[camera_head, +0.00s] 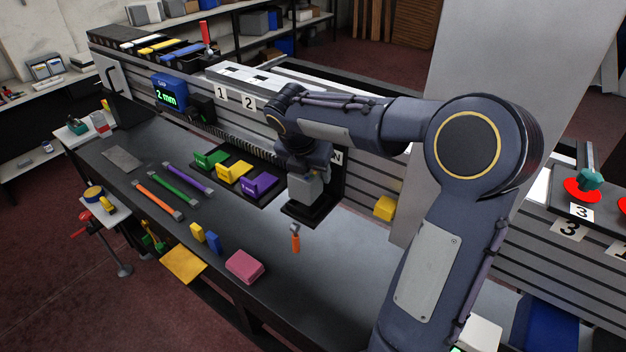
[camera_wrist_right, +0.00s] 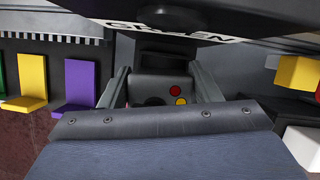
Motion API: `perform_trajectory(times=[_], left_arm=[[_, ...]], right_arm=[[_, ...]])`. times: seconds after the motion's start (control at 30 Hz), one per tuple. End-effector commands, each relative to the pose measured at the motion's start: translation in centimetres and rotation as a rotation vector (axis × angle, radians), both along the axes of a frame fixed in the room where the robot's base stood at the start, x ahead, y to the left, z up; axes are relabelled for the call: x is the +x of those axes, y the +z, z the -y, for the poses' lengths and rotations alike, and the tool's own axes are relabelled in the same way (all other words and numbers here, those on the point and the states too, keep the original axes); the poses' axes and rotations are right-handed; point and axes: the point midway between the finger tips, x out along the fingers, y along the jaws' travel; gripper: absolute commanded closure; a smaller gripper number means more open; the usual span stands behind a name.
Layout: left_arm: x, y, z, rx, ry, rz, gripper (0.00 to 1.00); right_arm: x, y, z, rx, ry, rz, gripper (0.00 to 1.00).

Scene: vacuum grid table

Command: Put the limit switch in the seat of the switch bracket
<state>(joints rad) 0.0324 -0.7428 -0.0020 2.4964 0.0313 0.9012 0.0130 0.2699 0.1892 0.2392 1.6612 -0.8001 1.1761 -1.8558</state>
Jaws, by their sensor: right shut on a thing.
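My right gripper (camera_wrist_right: 160,72) has its two grey fingers on either side of a dark grey block with a red and a yellow dot, which looks like the limit switch (camera_wrist_right: 149,88). It is shut on this block; the block's far end is partly in shadow. In the head view my right arm reaches in from the right, and its wrist hangs low over the back of the bench, right of the purple block; the held block cannot be made out there. I cannot clearly identify the switch bracket or its seat. My left gripper is not in view.
Green (camera_head: 211,159), yellow (camera_head: 236,172) and purple (camera_head: 260,185) blocks stand left of my right wrist. An orange-handled thing (camera_head: 295,240) and a pink block (camera_head: 245,267) are nearer the front. A yellow block (camera_head: 385,207) is to the right. A dark lettered panel (camera_wrist_right: 215,22) overhangs the wrist view.

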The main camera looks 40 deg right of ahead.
Motion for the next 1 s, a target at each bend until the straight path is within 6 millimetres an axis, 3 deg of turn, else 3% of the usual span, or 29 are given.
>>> perform_trajectory(times=[0.13,0.3,0.7,0.73,0.9,1.0], left_arm=[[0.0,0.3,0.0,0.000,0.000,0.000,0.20],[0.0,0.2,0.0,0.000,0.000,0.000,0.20],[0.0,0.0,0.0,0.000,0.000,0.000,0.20],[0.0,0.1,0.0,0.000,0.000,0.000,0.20],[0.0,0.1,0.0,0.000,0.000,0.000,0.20],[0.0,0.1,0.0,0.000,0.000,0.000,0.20]], right_arm=[[0.1,-1.4,1.1,0.000,-0.002,-0.003,0.72],[0.1,-3.7,0.9,0.000,-0.001,-0.002,0.72],[0.2,-4.3,0.8,0.000,0.000,0.001,0.72],[0.1,-4.3,0.8,0.000,0.000,0.000,0.39],[0.1,-4.2,0.8,0.000,0.000,0.000,0.19],[0.1,-4.2,0.8,0.000,-0.001,0.000,0.19]])
